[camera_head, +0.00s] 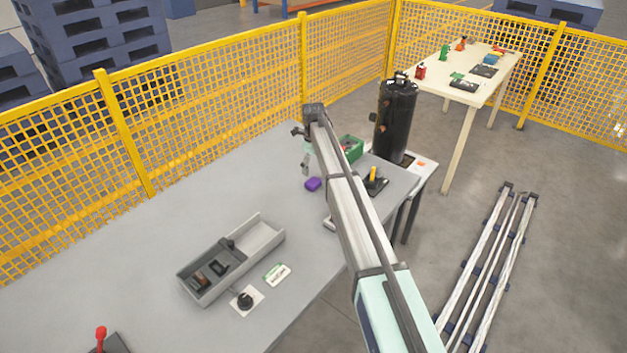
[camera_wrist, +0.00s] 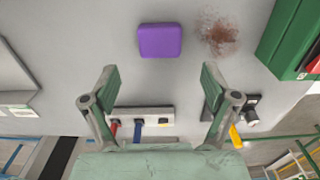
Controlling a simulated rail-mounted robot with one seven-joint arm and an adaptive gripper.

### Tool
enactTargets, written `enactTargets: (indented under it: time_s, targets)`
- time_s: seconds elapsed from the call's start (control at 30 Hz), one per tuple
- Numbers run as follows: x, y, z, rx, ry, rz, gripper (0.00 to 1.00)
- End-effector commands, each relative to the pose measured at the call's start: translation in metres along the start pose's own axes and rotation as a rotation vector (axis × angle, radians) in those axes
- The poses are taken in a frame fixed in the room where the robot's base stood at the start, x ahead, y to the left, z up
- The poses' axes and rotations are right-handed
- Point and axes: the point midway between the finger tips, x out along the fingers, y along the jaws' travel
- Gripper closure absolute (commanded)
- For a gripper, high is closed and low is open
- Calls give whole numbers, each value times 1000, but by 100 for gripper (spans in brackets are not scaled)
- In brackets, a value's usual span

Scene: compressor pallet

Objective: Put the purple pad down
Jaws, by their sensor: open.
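The purple pad (camera_head: 313,184) lies flat on the grey table (camera_head: 150,235), left of my arm in the head view. In the wrist view the purple pad (camera_wrist: 160,40) lies beyond my fingertips, with bare table around it. My gripper (camera_wrist: 158,75) is open, its two fingers spread wide with nothing between them. In the head view my gripper (camera_head: 306,165) is small and partly hidden by the arm, above the table near the pad.
A green box (camera_head: 351,148) stands right of the pad, with a brownish stain (camera_wrist: 219,37) between them. A grey divided tray (camera_head: 230,260) stands at the front left. A black tank (camera_head: 395,120) stands beyond the table. Much of the table's left is clear.

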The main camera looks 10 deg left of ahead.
Motion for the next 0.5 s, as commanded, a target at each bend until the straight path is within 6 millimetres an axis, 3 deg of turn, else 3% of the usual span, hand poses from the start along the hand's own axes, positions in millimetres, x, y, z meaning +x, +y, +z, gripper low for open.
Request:
enactTargets:
  time_s: [0.2, 0.5]
  targets:
    - [-32, 0, 1, 0, -1, -1, 14]
    - [-46, 0, 0, 0, 0, 0, 14]
